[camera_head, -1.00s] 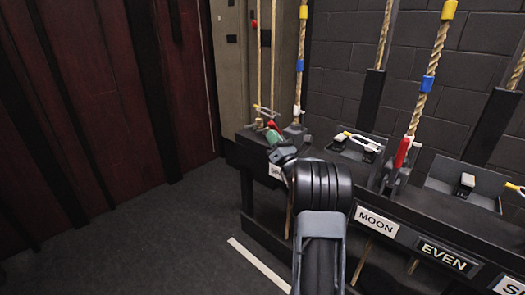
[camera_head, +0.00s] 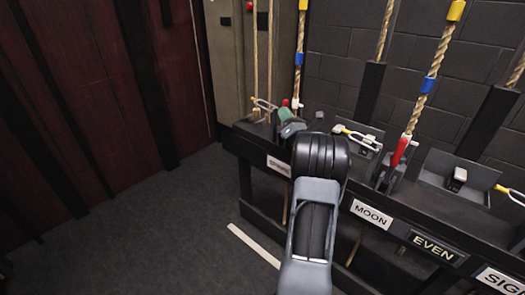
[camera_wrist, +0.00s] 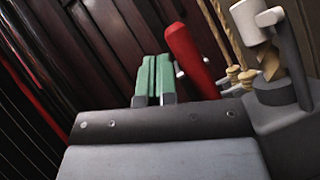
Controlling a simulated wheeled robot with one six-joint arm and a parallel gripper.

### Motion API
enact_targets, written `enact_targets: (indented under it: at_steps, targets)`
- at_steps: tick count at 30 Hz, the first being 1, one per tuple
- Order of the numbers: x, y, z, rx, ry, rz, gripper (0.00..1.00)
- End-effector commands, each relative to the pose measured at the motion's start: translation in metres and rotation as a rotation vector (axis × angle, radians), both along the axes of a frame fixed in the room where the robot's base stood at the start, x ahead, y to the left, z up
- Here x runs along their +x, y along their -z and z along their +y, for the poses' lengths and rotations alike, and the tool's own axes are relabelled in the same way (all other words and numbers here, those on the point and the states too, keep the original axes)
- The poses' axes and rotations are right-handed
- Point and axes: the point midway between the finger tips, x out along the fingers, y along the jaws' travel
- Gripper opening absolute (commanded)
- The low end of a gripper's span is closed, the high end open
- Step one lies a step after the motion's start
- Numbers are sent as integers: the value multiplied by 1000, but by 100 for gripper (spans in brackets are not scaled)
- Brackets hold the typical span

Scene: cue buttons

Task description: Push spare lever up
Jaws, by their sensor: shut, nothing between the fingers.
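The spare lever has a red handle (camera_wrist: 190,55). In the head view its red tip (camera_head: 285,102) shows just behind my gripper, above the partly hidden spare label (camera_head: 278,164). My gripper (camera_head: 287,114) is shut and empty, with green finger pads pressed together. In the wrist view the closed fingertips (camera_wrist: 154,78) are just left of the red handle, which leans up and to the left. I cannot tell whether they touch. The lever's lower part is hidden behind my gripper in both views.
Another red lever (camera_head: 400,152) stands at the moon label (camera_head: 371,213), to the right. An even label (camera_head: 436,246) sits beyond it. Ropes rise from the black rack in front of a dark block wall (camera_head: 345,50). The floor (camera_head: 150,230) at left is clear.

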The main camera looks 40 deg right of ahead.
Motion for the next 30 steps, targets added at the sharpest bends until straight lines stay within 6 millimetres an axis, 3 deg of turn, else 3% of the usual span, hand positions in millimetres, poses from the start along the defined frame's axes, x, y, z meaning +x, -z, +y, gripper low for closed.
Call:
enact_targets:
  at_steps: [7, 22, 26, 30]
  targets:
    - [-5, -1, -11, 37, 12, 8, 0]
    - [-4, -1, -9, 40, 11, 8, 0]
    - [-6, -1, 0, 39, 10, 8, 0]
    - [-12, -1, 23, 40, 9, 8, 0]
